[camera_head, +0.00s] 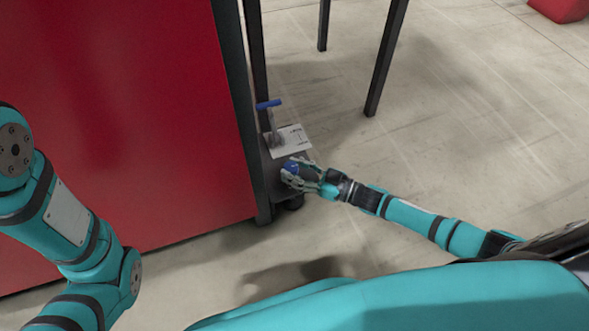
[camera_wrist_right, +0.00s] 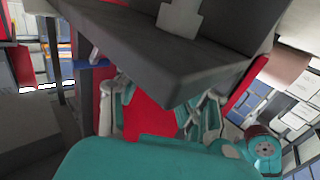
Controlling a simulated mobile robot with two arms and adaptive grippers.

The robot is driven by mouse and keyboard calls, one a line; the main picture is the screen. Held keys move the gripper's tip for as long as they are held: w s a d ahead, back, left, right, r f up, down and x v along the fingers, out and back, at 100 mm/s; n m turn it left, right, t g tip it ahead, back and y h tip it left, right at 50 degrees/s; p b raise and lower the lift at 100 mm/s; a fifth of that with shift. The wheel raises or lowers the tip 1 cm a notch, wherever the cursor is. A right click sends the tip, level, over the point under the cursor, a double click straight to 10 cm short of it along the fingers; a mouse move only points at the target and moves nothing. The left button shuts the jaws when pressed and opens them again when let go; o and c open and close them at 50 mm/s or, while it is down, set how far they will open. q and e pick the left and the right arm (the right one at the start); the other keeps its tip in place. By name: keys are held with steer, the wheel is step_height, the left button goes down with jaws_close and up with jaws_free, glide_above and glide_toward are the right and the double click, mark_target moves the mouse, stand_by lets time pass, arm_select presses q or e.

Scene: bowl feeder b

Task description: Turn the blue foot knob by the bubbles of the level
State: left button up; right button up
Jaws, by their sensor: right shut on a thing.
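The blue foot knob (camera_head: 291,166) shows in the head view at the lower corner of the red machine, partly covered by fingers. My right gripper (camera_head: 294,174) reaches it from the right, with its fingers around the knob, shut on it. A pale plate (camera_head: 291,141) lies on the dark foot bracket (camera_head: 270,176) just behind the knob. No bubbles of a level can be made out. My left arm shows at the left edge, but its gripper is out of view. The right wrist view shows no clear fingertips or knob.
A blue handle (camera_head: 268,104) stands on a post behind the plate. The red panel (camera_head: 120,120) fills the left. Dark legs (camera_head: 385,58) stand behind on the open grey floor. A dark slab (camera_wrist_right: 170,50) crosses the right wrist view closely.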

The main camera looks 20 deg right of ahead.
steer(key=o, duration=1.2)
steer(key=shift+c, duration=0.2)
steer(key=v, duration=1.2)
